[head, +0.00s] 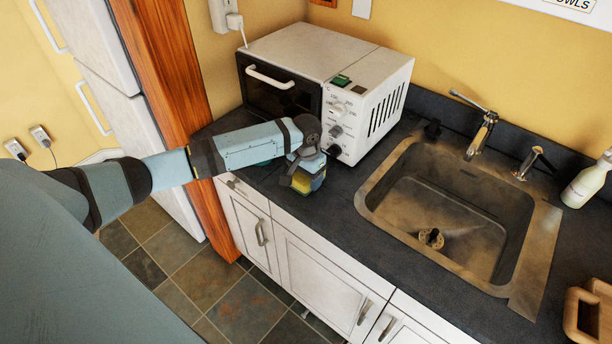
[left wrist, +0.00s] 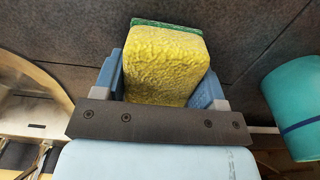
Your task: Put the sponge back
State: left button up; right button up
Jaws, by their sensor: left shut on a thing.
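The sponge is yellow with a green layer on one face. It shows large in the left wrist view (left wrist: 165,65), between the two blue fingers of my left gripper (left wrist: 165,82), which is shut on it. In the head view the left gripper (head: 306,176) is low over the dark counter, in front of the white microwave and left of the sink. The sponge (head: 301,184) shows there only in part at the fingertips. I cannot tell whether it touches the counter. My right gripper is in neither view.
The microwave (head: 385,105) stands close behind the left gripper. The metal sink (head: 470,205) with a tap (head: 483,130) is to the right, with a soap bottle (head: 587,184) and a wooden item (head: 594,312) beyond. A teal cup-like thing (left wrist: 295,105) is beside the gripper.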

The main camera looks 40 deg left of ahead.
pick_arm(q)
jog(key=o, duration=0.9)
jog(key=shift+f, duration=0.1)
jog(key=shift+r, duration=0.25)
notch_tip(320, 180, up, 11)
jog(key=shift+f, duration=0.15)
jog(key=shift+r, duration=0.6)
